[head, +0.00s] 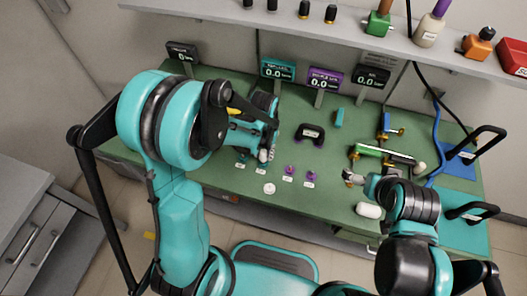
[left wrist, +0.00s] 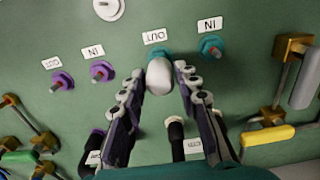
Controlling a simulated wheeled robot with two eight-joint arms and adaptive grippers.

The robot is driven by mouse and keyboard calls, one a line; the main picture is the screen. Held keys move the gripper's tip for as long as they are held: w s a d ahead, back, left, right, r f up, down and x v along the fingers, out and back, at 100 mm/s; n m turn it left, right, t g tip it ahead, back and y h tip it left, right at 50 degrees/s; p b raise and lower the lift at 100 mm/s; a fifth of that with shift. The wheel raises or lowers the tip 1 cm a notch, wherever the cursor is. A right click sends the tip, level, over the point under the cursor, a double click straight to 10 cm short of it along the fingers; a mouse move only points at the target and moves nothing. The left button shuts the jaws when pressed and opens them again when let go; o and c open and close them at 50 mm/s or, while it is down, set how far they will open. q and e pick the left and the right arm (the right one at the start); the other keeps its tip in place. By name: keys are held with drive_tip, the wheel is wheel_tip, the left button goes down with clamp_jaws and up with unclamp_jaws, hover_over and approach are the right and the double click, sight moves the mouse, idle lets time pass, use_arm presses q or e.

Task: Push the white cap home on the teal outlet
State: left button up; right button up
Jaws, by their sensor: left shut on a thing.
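The white cap (left wrist: 160,77) is between the fingertips of my left gripper (left wrist: 158,84) in the left wrist view, and the gripper is shut on it. The teal outlet (left wrist: 156,56) shows just beyond the cap, below its OUT label; the cap hides most of it, so I cannot tell how far on the cap sits. The teal inlet (left wrist: 210,46) stands to the right. In the head view my left gripper (head: 265,148) is low over the green bench, with the cap (head: 263,156) at its tip. My right gripper (head: 352,178) is over the bench's right part; its jaws are unclear.
Clamps with coloured handles (left wrist: 268,135) flank the ports.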

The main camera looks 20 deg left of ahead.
use_arm(q)
drive_tip(key=shift+f+b, duration=1.1)
drive_tip(key=shift+f, duration=0.15)
drive_tip(key=o, duration=1.1)
drive_tip(key=shift+o, duration=0.2)
drive_tip(key=shift+r, duration=0.1)
wheel_tip(320, 180, up, 12)
drive_tip(key=shift+f, duration=0.1)
drive_tip(key=s+a+r+t, duration=0.4)
drive_tip(key=s+t, duration=0.3)
drive_tip(key=s, duration=0.3)
drive_tip(key=shift+a+r, duration=0.35)
drive_tip(key=shift+r, duration=0.45)
